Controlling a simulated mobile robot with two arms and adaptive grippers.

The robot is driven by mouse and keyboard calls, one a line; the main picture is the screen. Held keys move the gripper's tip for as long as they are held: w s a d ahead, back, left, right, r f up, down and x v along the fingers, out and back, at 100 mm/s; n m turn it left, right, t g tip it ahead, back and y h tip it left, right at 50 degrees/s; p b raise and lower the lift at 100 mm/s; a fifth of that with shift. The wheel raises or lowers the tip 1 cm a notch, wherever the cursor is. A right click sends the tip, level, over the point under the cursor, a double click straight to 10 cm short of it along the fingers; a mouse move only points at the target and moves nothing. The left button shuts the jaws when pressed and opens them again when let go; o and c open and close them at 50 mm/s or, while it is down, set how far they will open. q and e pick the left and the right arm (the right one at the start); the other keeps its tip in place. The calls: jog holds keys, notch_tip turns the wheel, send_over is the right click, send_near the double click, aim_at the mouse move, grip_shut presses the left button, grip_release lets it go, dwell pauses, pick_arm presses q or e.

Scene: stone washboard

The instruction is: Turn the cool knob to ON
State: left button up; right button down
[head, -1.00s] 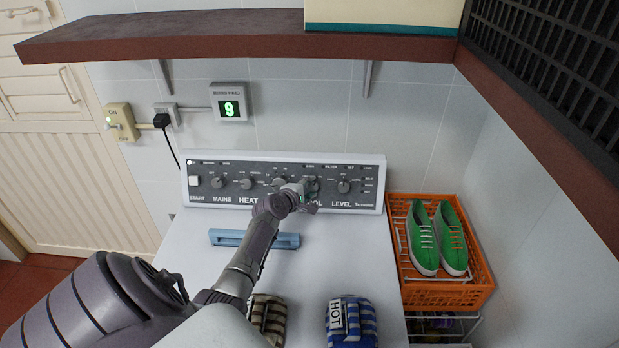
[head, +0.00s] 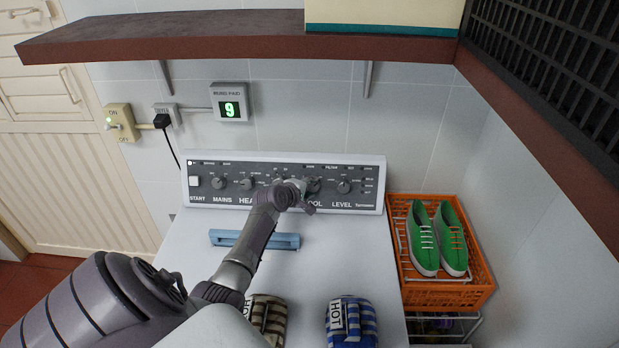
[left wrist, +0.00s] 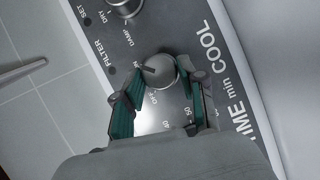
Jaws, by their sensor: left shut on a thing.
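The cool knob (left wrist: 160,68) is a round grey knob beside the COOL label on the dark control panel (head: 215,171). A dark pointer line on its face points to the left in the left wrist view. My left gripper (left wrist: 163,88) has its green-padded fingers on either side of the knob and is shut on it. In the head view my left gripper (head: 306,197) is at the panel, right of the middle, and partly covers the cool knob (head: 314,185) and its label. My right gripper is not in view.
Another knob (left wrist: 125,6) is close by, and the level knob (head: 344,186) is to the right. Below are a blue handle (head: 286,241) and striped HOT mitts (head: 351,322). An orange crate (head: 460,297) with green shoes stands right. A brown shelf (head: 200,36) overhangs the panel.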

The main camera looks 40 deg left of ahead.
pick_arm(q)
jog(key=o, duration=1.1)
jog(key=shift+w, duration=0.1)
jog(key=shift+o, duration=0.2)
jog(key=v, duration=1.2)
